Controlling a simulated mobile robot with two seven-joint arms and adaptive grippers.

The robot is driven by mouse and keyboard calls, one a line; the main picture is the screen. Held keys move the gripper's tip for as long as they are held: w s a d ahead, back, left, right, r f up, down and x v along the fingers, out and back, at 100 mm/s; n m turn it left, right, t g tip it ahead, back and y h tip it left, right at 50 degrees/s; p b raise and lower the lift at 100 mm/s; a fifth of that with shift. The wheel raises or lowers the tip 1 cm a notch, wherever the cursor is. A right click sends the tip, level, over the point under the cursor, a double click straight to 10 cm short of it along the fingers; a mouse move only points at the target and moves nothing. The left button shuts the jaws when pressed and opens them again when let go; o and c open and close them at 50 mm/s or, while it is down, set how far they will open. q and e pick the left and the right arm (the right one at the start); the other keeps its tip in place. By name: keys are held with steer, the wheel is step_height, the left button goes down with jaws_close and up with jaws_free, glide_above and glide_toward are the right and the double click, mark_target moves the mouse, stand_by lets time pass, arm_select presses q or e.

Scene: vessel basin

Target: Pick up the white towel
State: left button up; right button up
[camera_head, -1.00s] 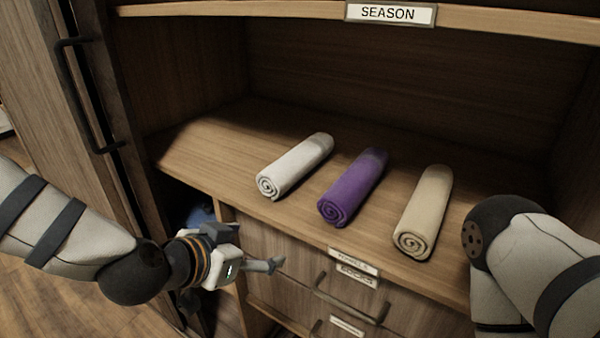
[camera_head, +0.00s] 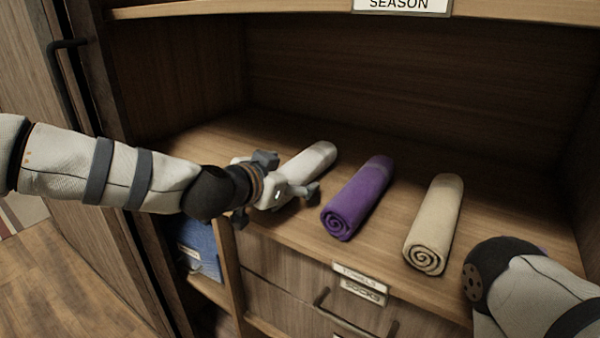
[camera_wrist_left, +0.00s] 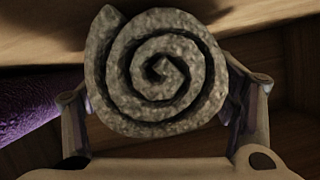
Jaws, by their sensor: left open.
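The rolled white towel (camera_head: 312,158) lies on the shelf, the leftmost of three rolled towels in the head view. My left gripper (camera_head: 290,176) is at its near end and hides that end there. In the left wrist view the towel's spiral end (camera_wrist_left: 158,72) fills the middle and looks grey in shadow. The open left fingers (camera_wrist_left: 166,92) show on either side of it. I cannot tell whether they touch it. My right gripper is out of view; only part of my right arm shows at the lower right.
A purple rolled towel (camera_head: 357,197) lies just right of the white one, and a beige one (camera_head: 435,223) farther right. A shelf board (camera_head: 250,12) runs above. Drawers with a handle (camera_head: 350,318) are below. A blue cloth (camera_head: 198,247) sits in a lower left compartment.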

arm_select(q)
steer(key=shift+s+r, duration=0.1)
steer(key=c, duration=1.3)
steer(key=shift+r, duration=0.1)
